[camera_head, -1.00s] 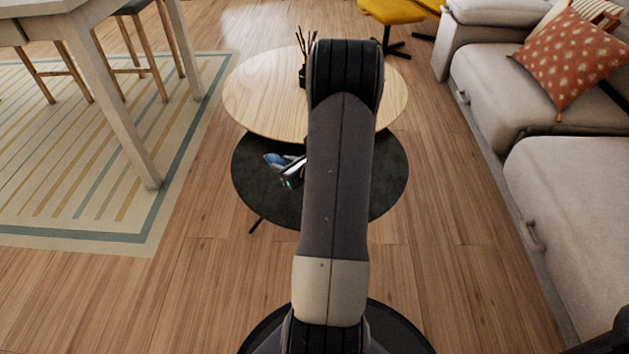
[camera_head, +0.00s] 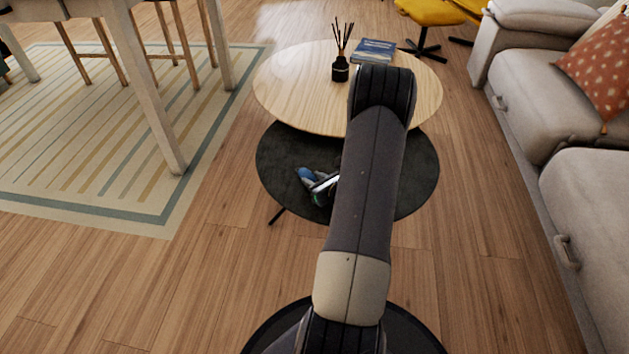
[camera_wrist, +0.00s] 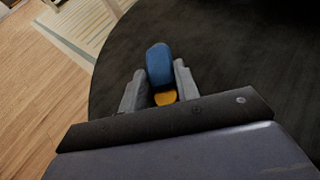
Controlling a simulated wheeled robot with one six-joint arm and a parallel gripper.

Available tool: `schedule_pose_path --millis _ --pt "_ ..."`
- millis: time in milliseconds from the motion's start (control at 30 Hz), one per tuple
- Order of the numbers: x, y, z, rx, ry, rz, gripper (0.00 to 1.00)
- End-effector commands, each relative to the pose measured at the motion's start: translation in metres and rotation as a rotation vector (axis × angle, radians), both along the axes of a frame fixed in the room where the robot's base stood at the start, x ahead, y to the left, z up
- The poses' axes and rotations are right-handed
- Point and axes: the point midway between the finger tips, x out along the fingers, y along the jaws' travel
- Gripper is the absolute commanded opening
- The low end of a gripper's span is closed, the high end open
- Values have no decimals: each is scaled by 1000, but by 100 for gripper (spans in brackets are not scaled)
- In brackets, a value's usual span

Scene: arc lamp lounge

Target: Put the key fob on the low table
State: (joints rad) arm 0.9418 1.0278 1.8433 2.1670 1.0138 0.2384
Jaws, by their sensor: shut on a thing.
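The key fob (camera_wrist: 159,64), blue with a yellow-orange part at its near end, is between the two grey fingers of my gripper (camera_wrist: 160,80) in the wrist view. My gripper is shut on it. In the head view its blue end (camera_head: 306,174) shows beside my gripper (camera_head: 315,184), over the dark round table (camera_head: 278,160). This dark table sits lower than the round light-wood table (camera_head: 290,85), which overlaps its far side. I cannot tell whether the fob touches the dark top. My arm hides part of both tables.
A black reed diffuser (camera_head: 340,69) and a blue book (camera_head: 373,51) stand on the wood table. A grey sofa (camera_head: 590,200) is at right, a striped rug (camera_head: 130,130) and table leg (camera_head: 150,100) at left. The visible dark top around my gripper is clear.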

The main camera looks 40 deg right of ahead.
Motion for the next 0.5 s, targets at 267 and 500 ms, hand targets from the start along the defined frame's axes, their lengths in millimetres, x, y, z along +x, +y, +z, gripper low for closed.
schedule_pose_path --millis 267,500 --pt "0 0 -3 0 1 0 37" --pt "0 0 -3 0 1 0 52"
